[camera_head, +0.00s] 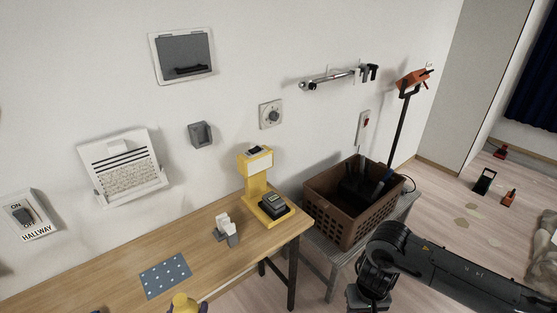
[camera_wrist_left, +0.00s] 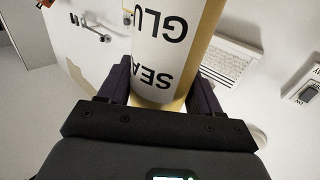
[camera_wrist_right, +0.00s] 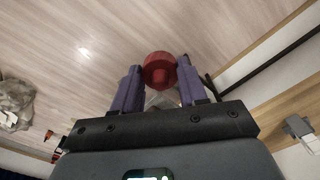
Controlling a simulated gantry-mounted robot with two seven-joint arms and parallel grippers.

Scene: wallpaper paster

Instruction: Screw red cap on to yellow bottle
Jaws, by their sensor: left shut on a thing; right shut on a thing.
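The yellow bottle (camera_wrist_left: 213,45) has a white label with black letters and fills the top middle of the left wrist view. My left gripper (camera_wrist_left: 160,88) is shut on it, with one purple finger on each side. In the head view the bottle's yellow top (camera_head: 182,300) shows at the bottom edge, beside a purple finger. The red cap (camera_wrist_right: 159,69) is round and sits between the purple fingertips of my right gripper (camera_wrist_right: 159,78), which is shut on it. In the head view the cap is not visible, and my right arm reaches in from the right, well apart from the bottle.
The wooden table (camera_head: 130,263) holds a blue dotted mat (camera_head: 165,276), a yellow stand (camera_head: 258,185) and a small grey-white holder (camera_head: 227,232). A brown crate (camera_head: 340,222) with tools stands on a grey bench near my right arm. Floor between the arms is clear.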

